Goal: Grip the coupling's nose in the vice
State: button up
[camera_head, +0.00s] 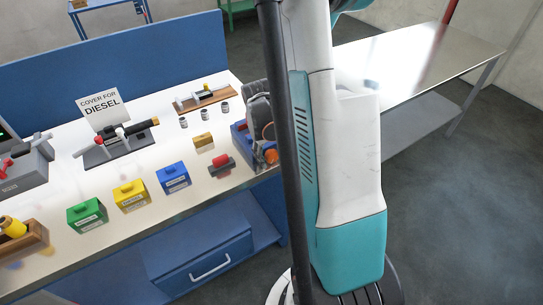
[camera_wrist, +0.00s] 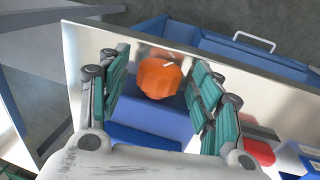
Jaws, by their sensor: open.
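In the wrist view, an orange rounded piece (camera_wrist: 160,78) stands on a blue block (camera_wrist: 150,118). My gripper (camera_wrist: 157,68) is open, with its teal pads apart on either side of the orange piece. In the head view, the orange piece (camera_head: 271,156) is at the bench's right end, partly hidden by my arm, on the blue block (camera_head: 240,137). I cannot tell for sure whether it belongs to the coupling. A grey fixture with a red part and a bar (camera_head: 25,165) at the left edge may be the vice; its jaws are unclear.
A dark stand (camera_head: 118,150) holds a rod-like assembly before the "COVER FOR DIESEL" sign (camera_head: 103,107). Green (camera_head: 87,214), yellow (camera_head: 132,196) and blue (camera_head: 173,178) boxes line the front. A red-topped piece (camera_head: 221,163) lies near the blue block. A wooden tray (camera_head: 35,240) is front left.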

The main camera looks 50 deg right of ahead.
jog(key=shift+f, duration=0.25)
jog(key=c, duration=1.1)
jog(key=shift+o, duration=0.2)
jog(key=shift+d, duration=0.1)
jog(key=y, duration=0.1)
jog(key=y+b, duration=0.1)
jog(key=y, duration=0.1)
jog(key=shift+s+d+t, duration=0.1)
jog(key=shift+d+t, duration=0.2)
jog(key=shift+t, duration=0.1)
jog(key=shift+d+t+y+b, duration=0.1)
jog(key=shift+t+y+b, duration=0.2)
jog(key=shift+y+b, duration=0.75)
jog(key=shift+y, duration=0.35)
